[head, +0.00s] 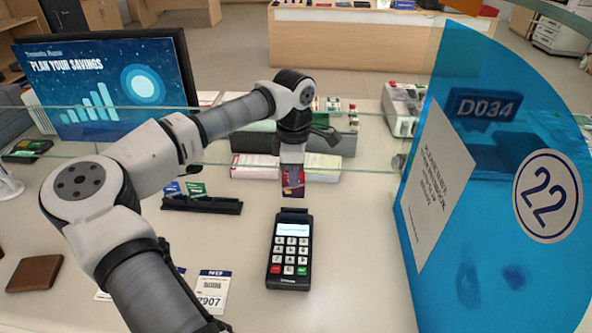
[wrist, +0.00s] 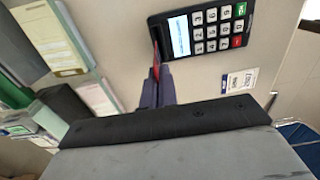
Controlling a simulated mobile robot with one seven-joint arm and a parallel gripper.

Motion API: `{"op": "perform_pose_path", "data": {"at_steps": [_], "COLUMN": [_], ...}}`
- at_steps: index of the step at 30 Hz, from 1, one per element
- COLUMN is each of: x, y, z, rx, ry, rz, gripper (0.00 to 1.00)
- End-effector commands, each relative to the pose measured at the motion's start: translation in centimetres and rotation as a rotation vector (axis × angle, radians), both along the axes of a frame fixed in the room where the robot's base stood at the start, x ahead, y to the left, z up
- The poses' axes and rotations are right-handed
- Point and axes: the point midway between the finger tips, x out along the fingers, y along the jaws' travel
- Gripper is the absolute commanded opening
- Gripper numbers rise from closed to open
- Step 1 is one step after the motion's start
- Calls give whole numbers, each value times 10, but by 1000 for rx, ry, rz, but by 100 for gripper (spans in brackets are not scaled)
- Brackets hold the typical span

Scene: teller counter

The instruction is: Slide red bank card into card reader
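The red bank card (head: 292,187) hangs below my gripper (head: 292,166), just behind the top end of the card reader in the head view. The black card reader (head: 290,252) lies on the counter with a lit screen and a keypad. In the wrist view my gripper's dark fingers (wrist: 157,88) are closed together on the card (wrist: 155,66), which shows nearly edge-on as a thin red strip. The card is close to the screen end of the reader (wrist: 203,30). I cannot tell whether it touches the reader. The card's upper part is hidden between the fingers.
A black card holder (head: 203,204) with blue and green cards stands left of the reader. A brown wallet (head: 35,273) and a numbered ticket (head: 212,289) lie further left. Paper stacks (head: 255,167) lie behind the card. A blue partition (head: 490,190) stands right. The counter right of the reader is clear.

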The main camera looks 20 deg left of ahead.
Motion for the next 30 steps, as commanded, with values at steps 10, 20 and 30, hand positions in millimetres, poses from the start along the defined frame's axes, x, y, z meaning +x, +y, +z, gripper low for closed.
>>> {"op": "perform_pose_path", "data": {"at_steps": [10, 20, 30], "x": [0, 0, 0], "y": [0, -1, 0], "z": [-16, -33, -50], "rx": [0, 0, 0], "ry": [1, 1, 0], "rz": [-1, -1, 0], "gripper": [0, 0, 0]}}
